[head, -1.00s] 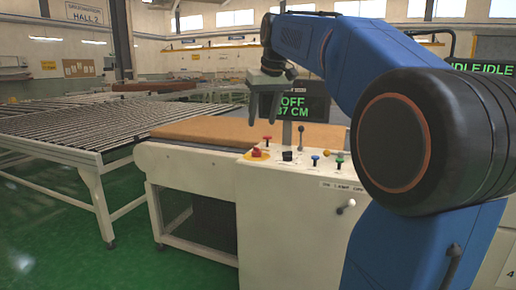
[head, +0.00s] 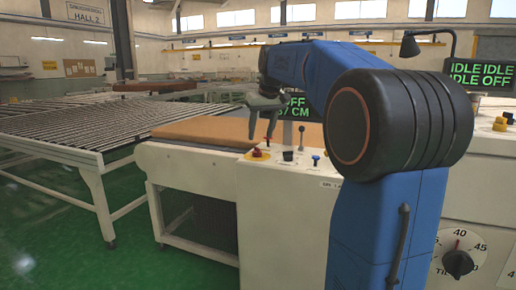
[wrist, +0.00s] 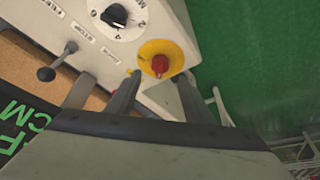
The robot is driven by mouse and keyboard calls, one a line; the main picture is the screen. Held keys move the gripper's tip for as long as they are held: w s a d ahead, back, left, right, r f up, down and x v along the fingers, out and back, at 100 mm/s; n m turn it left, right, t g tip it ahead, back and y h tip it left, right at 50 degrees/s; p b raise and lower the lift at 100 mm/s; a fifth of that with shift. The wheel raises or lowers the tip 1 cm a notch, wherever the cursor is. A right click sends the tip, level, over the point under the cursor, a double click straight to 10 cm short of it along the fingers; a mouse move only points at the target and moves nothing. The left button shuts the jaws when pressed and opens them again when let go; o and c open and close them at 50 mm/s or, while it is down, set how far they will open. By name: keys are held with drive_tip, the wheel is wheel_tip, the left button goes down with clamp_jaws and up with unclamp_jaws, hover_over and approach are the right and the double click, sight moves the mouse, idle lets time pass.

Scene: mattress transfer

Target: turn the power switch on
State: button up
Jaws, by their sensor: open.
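The control panel (head: 262,170) is the pale top of the white cabinet. A small red-tipped lever (head: 267,141) stands on it and looks like the power switch; its label cannot be read for certain. In the wrist view a dark red piece (wrist: 115,92), probably this lever, shows beside the left finger and is partly hidden. My gripper (head: 261,138) is open and empty, pointing down over the panel close to the lever. In the wrist view its fingers (wrist: 158,85) are spread below the emergency stop. Contact with the lever cannot be told.
A red emergency stop on a yellow base (wrist: 159,64) sits very close to the fingers. A black dial (wrist: 115,15) and a grey lever (wrist: 58,62) are nearby. A display (head: 297,105), partly hidden by my arm, stands behind. Green floor is open at left.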

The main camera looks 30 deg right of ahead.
sight(258, 148)
drive_tip(key=x, duration=0.7)
drive_tip(key=shift+f, duration=0.1)
drive_tip(key=c, duration=1)
